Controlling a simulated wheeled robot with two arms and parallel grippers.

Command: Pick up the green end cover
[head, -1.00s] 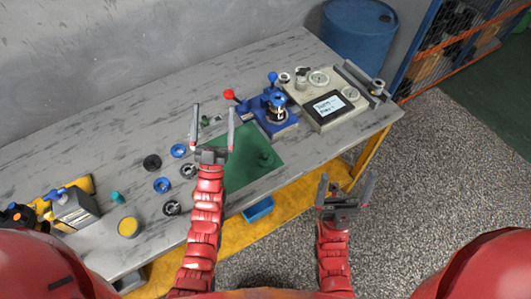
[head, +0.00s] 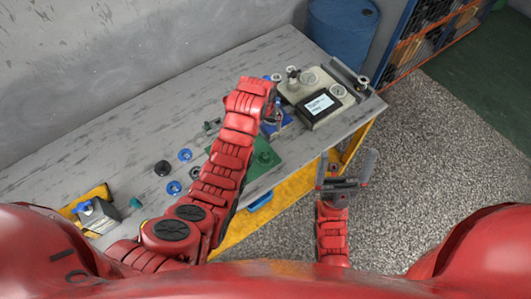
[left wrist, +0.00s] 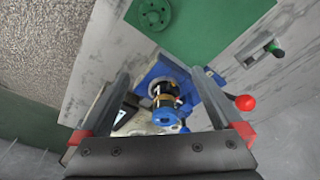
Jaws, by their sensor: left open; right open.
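The green end cover (head: 265,157) is a round flanged disc lying on the green mat (head: 262,170). It also shows at the top of the left wrist view (left wrist: 154,15). My left gripper (left wrist: 162,76) is open and empty, its fingers on either side of the blue fixture with the motor assembly (left wrist: 165,100) in that view. The end cover lies outside its fingers. In the head view my left arm hides most of this gripper and part of the mat. My right gripper (head: 346,166) is open and empty, off the table's front edge.
A tester with a screen (head: 318,107) stands at the table's right end. Blue rings (head: 185,155) and dark rings lie left of the mat. A red-knobbed lever (left wrist: 244,103) sticks out from the fixture. A blue barrel (head: 343,32) stands behind.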

